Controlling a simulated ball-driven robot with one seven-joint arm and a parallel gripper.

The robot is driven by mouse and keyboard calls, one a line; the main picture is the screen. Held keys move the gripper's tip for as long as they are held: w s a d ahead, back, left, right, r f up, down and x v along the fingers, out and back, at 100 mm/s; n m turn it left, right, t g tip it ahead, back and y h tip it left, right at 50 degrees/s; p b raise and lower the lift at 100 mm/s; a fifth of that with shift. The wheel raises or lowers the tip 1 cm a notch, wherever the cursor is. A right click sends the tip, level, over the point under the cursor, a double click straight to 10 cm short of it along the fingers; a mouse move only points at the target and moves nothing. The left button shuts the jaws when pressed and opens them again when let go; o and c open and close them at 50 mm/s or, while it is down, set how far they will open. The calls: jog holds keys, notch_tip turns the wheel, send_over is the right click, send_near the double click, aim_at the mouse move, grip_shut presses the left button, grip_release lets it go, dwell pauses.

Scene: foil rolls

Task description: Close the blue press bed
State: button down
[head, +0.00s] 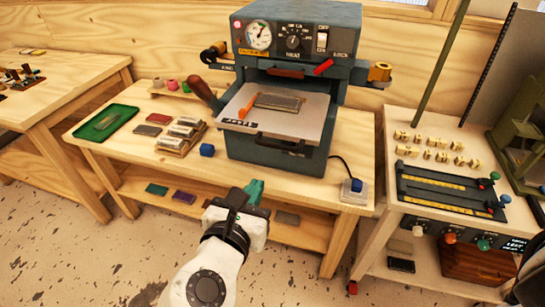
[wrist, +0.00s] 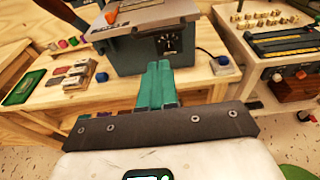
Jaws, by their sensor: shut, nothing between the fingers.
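The blue-grey press (head: 288,50) stands on the wooden table. Its bed (head: 312,118), a pale plate, sticks out of the front toward me. A dark plate and an orange strip lie on the bed, and a black handle (head: 281,144) is at its front. In the wrist view the bed (wrist: 160,13) shows at the top, beyond my fingers. My gripper (head: 254,187) has teal fingers, shut together and empty. It is in front of the press, apart from the bed and handle. The teal fingers also show in the wrist view (wrist: 157,68).
A cart (head: 408,240) stands on the right. Open floor lies in front.

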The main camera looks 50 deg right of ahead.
aim_at(278, 148)
jog(key=p+x, duration=0.1)
jog(key=x, duration=1.3)
jog(key=shift+s+p, duration=0.1)
jog(key=shift+p, duration=0.25)
